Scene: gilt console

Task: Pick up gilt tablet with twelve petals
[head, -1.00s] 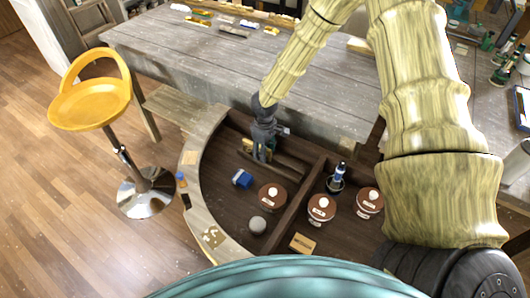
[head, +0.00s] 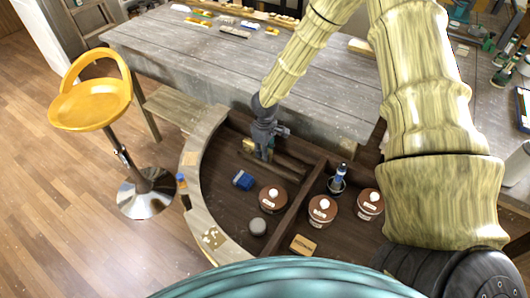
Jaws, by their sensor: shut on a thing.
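My gripper (head: 263,153) points down into the left compartment of the curved wooden console (head: 217,180), near its back edge. It is shut on a small gold-coloured piece, the gilt tablet (head: 248,146), which shows at the left of the fingers. Most of the tablet is hidden by the fingers, and its petals are too small to make out. I cannot tell whether it is clear of the compartment floor.
Close by are a dark bar (head: 290,165), a blue block (head: 243,180), a brown round tub (head: 272,198) and a grey disc (head: 257,226). A divider (head: 300,208) runs to the right. The grey table (head: 215,70) stands behind.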

